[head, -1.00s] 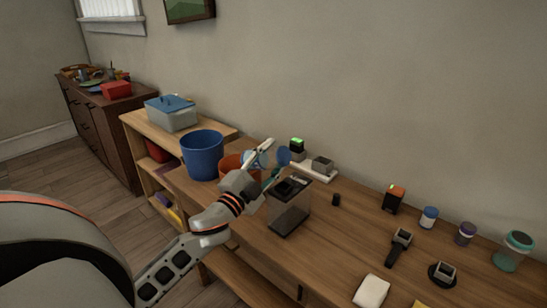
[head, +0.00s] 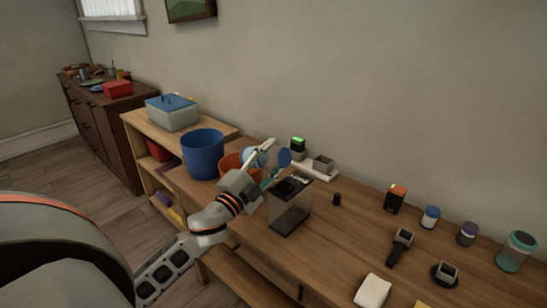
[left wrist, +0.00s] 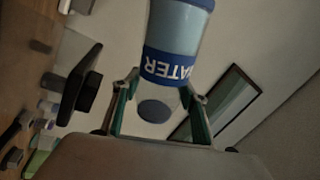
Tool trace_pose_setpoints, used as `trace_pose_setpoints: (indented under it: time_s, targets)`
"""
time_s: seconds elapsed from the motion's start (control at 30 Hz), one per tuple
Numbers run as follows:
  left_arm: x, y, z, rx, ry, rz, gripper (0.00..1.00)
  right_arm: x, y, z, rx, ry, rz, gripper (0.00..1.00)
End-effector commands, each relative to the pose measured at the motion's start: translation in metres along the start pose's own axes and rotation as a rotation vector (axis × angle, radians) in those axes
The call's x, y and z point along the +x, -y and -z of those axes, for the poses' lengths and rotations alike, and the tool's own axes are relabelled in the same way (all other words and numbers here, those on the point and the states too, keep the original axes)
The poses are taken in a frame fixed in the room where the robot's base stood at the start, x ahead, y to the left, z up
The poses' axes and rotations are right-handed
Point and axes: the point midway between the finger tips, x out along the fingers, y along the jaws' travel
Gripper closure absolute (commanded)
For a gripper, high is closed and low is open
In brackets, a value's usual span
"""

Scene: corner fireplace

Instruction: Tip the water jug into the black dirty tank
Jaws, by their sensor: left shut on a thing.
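The water jug, light blue with a blue band lettered WATER (left wrist: 172,65), is between the fingers of my left gripper (left wrist: 158,100). In the head view the jug (head: 284,158) shows only in part behind the fingers, so its exact tilt is hard to tell. My left gripper (head: 269,164) is shut on it, above and just behind the left side of the tank. The dirty tank (head: 290,210), see-through and smoky with a black top, stands on the wooden table. My right gripper is not in view.
A blue bucket (head: 203,155) and an orange bucket (head: 229,164) stand left of the tank. A white base with a green-lit device (head: 298,146) is behind it. Small jars and devices (head: 395,198) and a white cloth (head: 372,291) lie to the right.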

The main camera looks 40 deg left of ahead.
Motion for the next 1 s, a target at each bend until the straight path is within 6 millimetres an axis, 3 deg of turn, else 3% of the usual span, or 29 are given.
trace_pose_setpoints:
  time_s: [1.0]
  targets:
    - [-0.0008, -0.0029, -0.0026, 0.078, -0.021, 0.001, 0.84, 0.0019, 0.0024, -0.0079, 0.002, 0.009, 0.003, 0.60]
